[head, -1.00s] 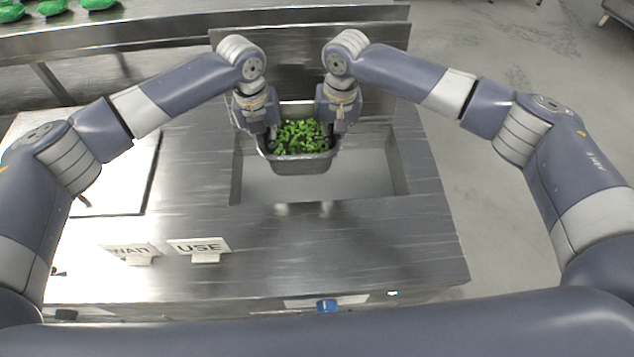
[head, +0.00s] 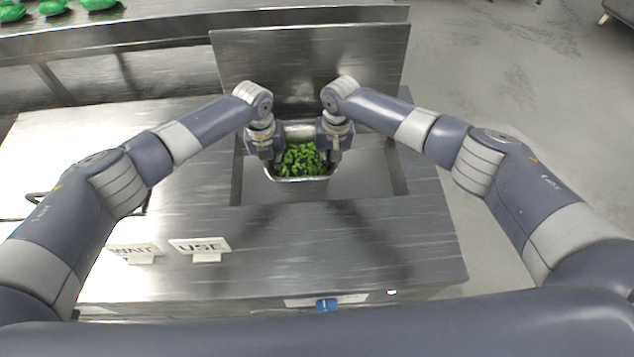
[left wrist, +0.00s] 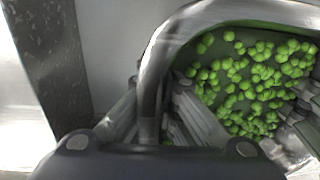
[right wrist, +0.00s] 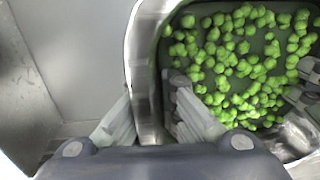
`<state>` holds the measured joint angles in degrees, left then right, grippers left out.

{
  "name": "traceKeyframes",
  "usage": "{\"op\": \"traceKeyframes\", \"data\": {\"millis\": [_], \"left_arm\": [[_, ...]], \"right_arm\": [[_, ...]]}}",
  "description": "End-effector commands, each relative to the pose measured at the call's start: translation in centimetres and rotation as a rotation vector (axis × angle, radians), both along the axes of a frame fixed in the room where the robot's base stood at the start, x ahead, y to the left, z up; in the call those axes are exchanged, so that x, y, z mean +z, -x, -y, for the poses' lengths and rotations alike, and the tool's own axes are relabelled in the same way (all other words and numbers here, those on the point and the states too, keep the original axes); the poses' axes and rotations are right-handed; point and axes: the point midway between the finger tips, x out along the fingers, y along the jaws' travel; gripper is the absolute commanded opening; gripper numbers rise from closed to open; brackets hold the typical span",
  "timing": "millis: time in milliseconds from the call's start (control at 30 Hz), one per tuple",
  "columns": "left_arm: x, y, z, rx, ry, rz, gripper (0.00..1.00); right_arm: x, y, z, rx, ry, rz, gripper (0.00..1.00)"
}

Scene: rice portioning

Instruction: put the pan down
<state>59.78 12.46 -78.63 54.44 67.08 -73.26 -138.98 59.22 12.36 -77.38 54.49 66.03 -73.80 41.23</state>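A metal pan (head: 305,179) filled with green pieces, like small sprouts, sits between my two grippers, inside the rectangular opening in the steel counter. My left gripper (head: 279,163) has its fingers on either side of the pan's left wall; the pan rim (left wrist: 152,75) runs between them in the left wrist view. My right gripper (head: 332,160) grips the opposite wall; the rim (right wrist: 140,70) passes between its fingers in the right wrist view. Both look shut on the pan. The pan's underside is hidden, so I cannot tell whether it touches the bottom.
The counter opening (head: 380,185) has free room around the pan. An upright steel lid (head: 310,65) stands behind it. "WAIT" (head: 135,251) and "USE" (head: 200,248) signs stand at the front left. Green items (head: 52,7) lie on the far back counter.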

Motion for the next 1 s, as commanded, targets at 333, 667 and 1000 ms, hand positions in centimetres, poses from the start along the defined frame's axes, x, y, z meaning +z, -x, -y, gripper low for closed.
{"op": "traceKeyframes", "data": {"millis": [333,667,1000], "left_arm": [[-1.3,-0.3,-0.2,0.002,-0.003,0.001,0.00],[-1.4,-0.3,-0.2,0.001,-0.003,0.001,0.00],[-2.0,-0.3,-0.1,0.003,-0.002,0.000,0.00]], "right_arm": [[-1.2,-0.3,0.2,-0.002,0.003,0.002,0.00],[-1.3,-0.4,0.2,-0.002,0.004,0.002,0.00],[-1.9,-0.4,0.1,-0.002,0.003,0.002,0.00]]}}
